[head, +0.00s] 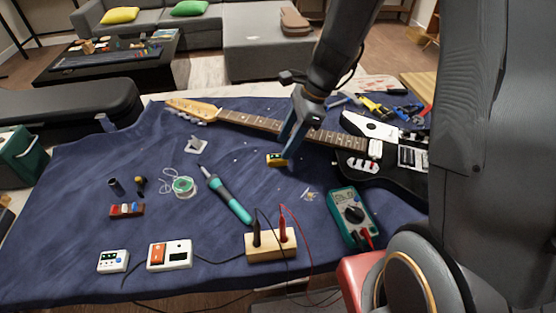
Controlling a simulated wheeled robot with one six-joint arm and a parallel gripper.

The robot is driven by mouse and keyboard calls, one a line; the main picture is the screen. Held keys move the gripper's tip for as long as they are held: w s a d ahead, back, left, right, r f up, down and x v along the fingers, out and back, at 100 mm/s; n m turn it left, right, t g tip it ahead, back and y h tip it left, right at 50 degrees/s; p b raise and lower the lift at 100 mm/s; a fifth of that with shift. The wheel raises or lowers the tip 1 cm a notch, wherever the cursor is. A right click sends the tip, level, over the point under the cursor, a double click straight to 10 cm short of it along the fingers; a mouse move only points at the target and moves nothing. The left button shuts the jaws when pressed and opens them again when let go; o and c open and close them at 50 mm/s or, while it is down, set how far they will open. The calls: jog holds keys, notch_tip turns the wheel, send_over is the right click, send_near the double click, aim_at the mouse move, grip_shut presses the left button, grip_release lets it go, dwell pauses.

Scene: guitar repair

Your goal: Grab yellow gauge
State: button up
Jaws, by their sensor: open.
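A small yellow gauge (275,161) lies on the blue cloth near the middle of the table, below the guitar neck. My gripper (286,147) is pointed down right over it, with its fingers close to the gauge's right side. The gripper is open. The gauge's right part is partly covered by a finger, and I cannot tell whether the finger touches it.
An electric guitar (345,142) lies behind and right of my gripper. A teal soldering iron (226,195), a solder spool (184,186), a multimeter (350,215) and a wooden block with probes (269,248) lie nearby. Pliers (376,107) lie at the back right. Cloth left of the gauge is clear.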

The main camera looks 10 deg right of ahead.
aim_at(277, 161)
jog(key=shift+x, duration=2.65)
jog(key=shift+d, duration=0.1)
grip_shut()
